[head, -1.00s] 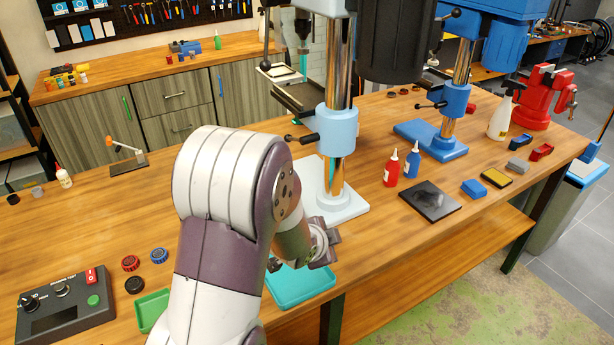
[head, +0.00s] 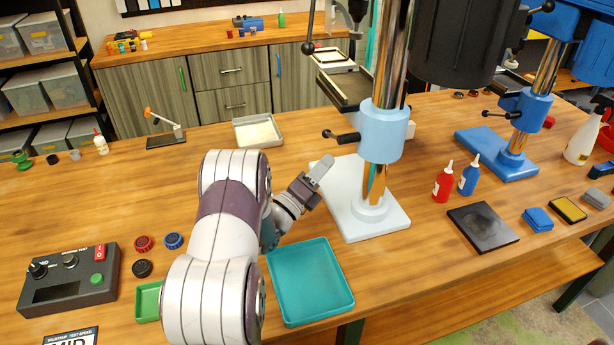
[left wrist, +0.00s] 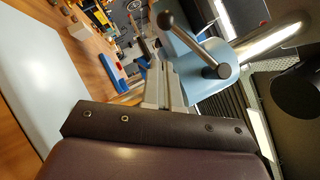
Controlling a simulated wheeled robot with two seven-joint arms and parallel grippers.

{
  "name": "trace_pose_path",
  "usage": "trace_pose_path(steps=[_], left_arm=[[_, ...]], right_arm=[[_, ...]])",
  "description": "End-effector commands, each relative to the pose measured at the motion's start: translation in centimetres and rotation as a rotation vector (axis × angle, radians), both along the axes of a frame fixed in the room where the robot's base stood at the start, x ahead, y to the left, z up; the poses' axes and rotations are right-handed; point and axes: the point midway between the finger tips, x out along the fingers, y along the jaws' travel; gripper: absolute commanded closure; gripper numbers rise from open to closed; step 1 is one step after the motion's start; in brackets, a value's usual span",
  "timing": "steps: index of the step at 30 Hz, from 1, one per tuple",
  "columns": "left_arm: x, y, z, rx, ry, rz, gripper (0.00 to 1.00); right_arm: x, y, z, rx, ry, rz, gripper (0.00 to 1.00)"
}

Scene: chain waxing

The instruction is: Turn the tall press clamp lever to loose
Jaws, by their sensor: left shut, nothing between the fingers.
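The tall press has a shiny column with a light blue collar (head: 382,132) and a white base (head: 365,226). Its clamp lever (head: 340,136), a short rod with a dark ball end, sticks out to the left of the collar. In the left wrist view the lever (left wrist: 192,45) crosses in front of the blue collar (left wrist: 198,30). My left gripper (head: 322,168) is shut and empty, below and a little left of the lever, apart from it. In the left wrist view its closed fingers (left wrist: 165,82) point toward the collar beside the lever. My right gripper does not show.
A teal tray (head: 310,280) lies in front of the press base. A metal tray (head: 257,131) stands behind my arm. A control box (head: 68,280) is at the left.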

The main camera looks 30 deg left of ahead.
Motion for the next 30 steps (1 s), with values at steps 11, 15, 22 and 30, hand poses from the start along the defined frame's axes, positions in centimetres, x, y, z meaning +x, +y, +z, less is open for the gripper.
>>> trace_pose_path(steps=[11,15,22,30], left_arm=[[2.4,2.1,2.2,0.000,0.000,0.001,1.00],[2.4,2.1,2.2,0.000,0.000,0.001,1.00],[2.4,2.1,2.0,0.002,-0.002,0.001,1.00],[2.6,2.3,2.1,0.041,-0.034,0.001,1.00]], right_arm=[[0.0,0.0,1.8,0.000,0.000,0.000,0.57],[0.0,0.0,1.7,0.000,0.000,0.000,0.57],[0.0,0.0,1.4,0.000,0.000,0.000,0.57],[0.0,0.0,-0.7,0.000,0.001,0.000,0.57]])
